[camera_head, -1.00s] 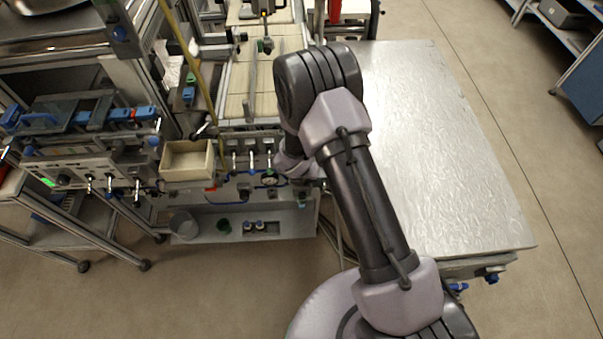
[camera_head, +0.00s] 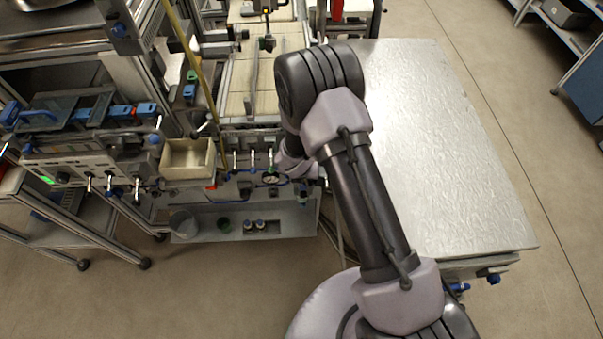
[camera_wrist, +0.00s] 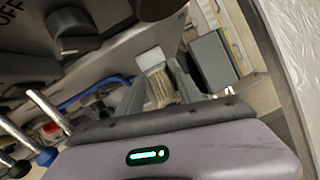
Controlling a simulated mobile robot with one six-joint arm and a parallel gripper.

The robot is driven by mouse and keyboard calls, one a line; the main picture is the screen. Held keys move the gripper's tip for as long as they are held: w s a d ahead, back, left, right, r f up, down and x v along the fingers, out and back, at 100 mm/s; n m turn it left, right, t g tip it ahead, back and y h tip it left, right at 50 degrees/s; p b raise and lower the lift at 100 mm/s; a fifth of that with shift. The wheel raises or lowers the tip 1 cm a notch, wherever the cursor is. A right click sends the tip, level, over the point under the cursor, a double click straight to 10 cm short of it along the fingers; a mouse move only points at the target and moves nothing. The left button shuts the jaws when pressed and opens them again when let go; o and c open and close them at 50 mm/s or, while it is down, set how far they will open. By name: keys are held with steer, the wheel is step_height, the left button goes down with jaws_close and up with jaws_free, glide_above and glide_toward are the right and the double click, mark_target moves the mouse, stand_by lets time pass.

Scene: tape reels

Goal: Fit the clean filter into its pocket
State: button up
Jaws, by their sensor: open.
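My gripper (camera_wrist: 158,78) shows in the wrist view, with its two grey fingers apart. A tan, ribbed piece (camera_wrist: 158,88) lies in line with the gap between the fingers. It may be the filter, but I cannot tell for sure, nor whether it touches a finger. A small pale square (camera_wrist: 150,58) shows just beyond it. In the head view my arm reaches to the right end of the machine's front panel, and the fingers are hidden or too small to read. I cannot make out the filter's pocket in either view.
A dark knob (camera_wrist: 75,28) and metal levers (camera_wrist: 48,110) stand left of my gripper. A grey box (camera_wrist: 212,62) lies beyond it. A beige open bin (camera_head: 187,160) sits on the machine's front. A bare metal table (camera_head: 440,150) is at right.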

steer(key=p+v, duration=0.5)
steer(key=v, duration=1.2)
steer(key=shift+s+r, duration=0.15)
steer(key=w+d+r+m+t+h+b, duration=0.1)
steer(key=w+d+r+m+b, duration=0.15)
steer(key=d+r+m, duration=0.35)
steer(key=s+d+r+m+h+b, duration=0.1)
steer(key=s+d+r+m+b, duration=0.7)
steer(key=m, duration=0.7)
steer(key=s+a+r+m+y+b, duration=0.1)
steer(key=s+a+r+m+y, duration=0.1)
steer(key=s+m, duration=0.5)
steer(key=s+a+r+m+y+b, duration=0.1)
steer(key=s+a+m+y+b, duration=0.1)
steer(key=s+m, duration=0.5)
steer(key=shift+a+r+m+t+y, duration=0.35)
steer(key=shift+a+m+y, duration=0.35)
steer(key=shift+m, duration=0.5)
